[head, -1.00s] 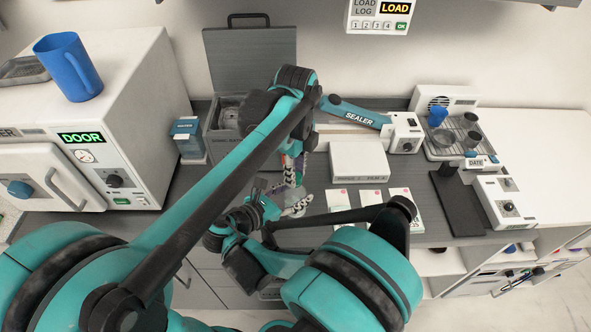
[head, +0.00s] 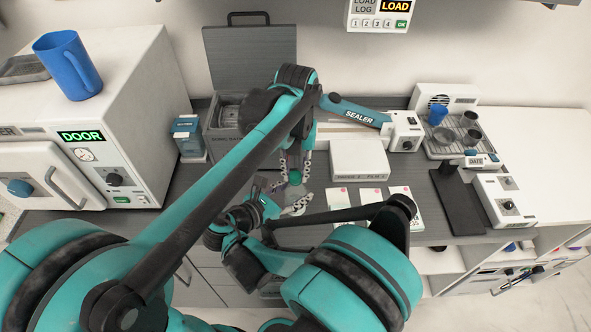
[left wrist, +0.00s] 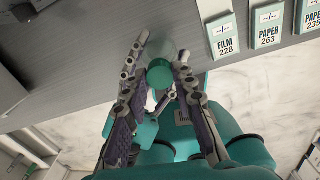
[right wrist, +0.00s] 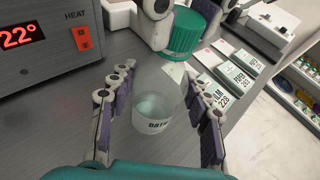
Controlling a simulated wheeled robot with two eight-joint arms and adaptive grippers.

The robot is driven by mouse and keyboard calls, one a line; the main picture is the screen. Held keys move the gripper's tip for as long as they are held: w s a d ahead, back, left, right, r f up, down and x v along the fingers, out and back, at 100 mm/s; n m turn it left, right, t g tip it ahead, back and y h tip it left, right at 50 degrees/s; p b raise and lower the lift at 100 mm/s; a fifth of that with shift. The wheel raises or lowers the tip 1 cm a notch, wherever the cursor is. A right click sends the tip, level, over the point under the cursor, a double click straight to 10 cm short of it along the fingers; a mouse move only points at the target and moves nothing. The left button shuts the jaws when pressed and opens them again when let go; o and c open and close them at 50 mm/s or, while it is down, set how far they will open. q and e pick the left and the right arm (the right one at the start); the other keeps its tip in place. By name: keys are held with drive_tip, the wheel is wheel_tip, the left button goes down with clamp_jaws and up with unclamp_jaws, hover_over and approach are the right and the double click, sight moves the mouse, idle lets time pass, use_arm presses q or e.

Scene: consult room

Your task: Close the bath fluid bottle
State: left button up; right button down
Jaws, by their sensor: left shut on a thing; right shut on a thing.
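The bath fluid bottle (right wrist: 158,100) is clear, with a partly readable label and pale liquid low inside. In the right wrist view it stands between the fingers of my right gripper (right wrist: 161,76), which is shut on its body. The green ribbed cap (right wrist: 185,36) sits at the top of the bottle's neck; I cannot tell how tight it is. My left gripper (left wrist: 163,50) is shut on the cap (left wrist: 159,74), its fingers on either side. In the head view the cap (head: 295,178) shows between the left fingers, and the bottle is mostly hidden by my arms.
A grey bath unit with an open lid (head: 250,65) stands behind the grippers. A white box (head: 359,160), pouch cards (head: 340,197) and a sealer (head: 405,133) are to the right. A blue-and-white carton (head: 188,138) stands left. The counter's front edge is close by.

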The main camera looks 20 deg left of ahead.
use_arm(q)
drive_tip(key=o, duration=0.7)
drive_tip(key=shift+r, duration=2.25)
drive_tip(key=shift+c, duration=0.2)
